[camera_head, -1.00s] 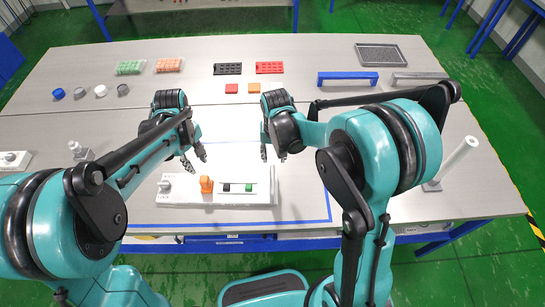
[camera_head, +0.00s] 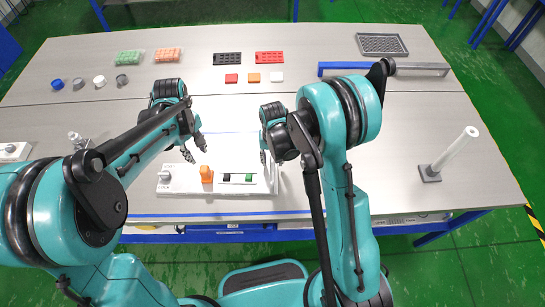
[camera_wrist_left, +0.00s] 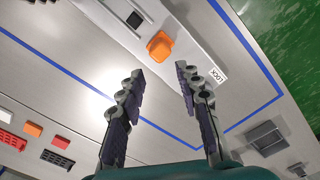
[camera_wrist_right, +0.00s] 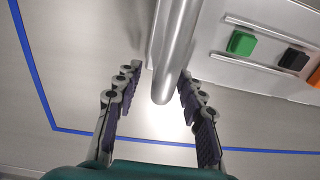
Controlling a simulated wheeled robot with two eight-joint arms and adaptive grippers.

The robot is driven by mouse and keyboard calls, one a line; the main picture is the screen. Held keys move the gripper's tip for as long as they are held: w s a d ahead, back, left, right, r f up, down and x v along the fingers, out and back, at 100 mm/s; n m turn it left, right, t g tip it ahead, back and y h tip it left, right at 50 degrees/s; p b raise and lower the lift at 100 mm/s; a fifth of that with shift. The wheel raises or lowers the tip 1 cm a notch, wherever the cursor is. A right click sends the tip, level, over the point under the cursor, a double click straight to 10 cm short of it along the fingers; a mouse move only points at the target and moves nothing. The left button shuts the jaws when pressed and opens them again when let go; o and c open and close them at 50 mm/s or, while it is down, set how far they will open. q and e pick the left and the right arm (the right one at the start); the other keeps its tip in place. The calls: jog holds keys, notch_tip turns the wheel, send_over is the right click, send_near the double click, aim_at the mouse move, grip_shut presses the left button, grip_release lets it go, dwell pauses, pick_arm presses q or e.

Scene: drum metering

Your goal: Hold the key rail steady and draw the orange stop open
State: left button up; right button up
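The white key rail (camera_head: 185,189) lies near the table's front edge. It bears an upright orange stop (camera_head: 206,174), a black block and a green block (camera_head: 249,178) in a slotted track, and a rounded grey bar (camera_wrist_right: 174,50) at its right end. My left gripper (camera_head: 197,157) is open and empty, just above and behind the orange stop. In the left wrist view the stop (camera_wrist_left: 160,45) shows beyond the open fingertips, apart from them. My right gripper (camera_head: 271,158) is at the bar; the right wrist view shows the bar between its open fingers, with gaps visible.
Red, orange and white squares (camera_head: 253,77) lie behind, with black and red trays (camera_head: 269,57) farther back. A blue bar (camera_head: 345,68) and a white post on a grey base (camera_head: 430,174) stand to the right. Caps (camera_head: 78,84) lie at left.

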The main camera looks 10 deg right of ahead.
aim_at(204, 168)
grip_shut()
pick_arm(q)
jog(key=o, duration=0.4)
notch_tip(204, 168, down, 12)
jog(key=n, duration=0.6)
jog(key=shift+n, duration=0.4)
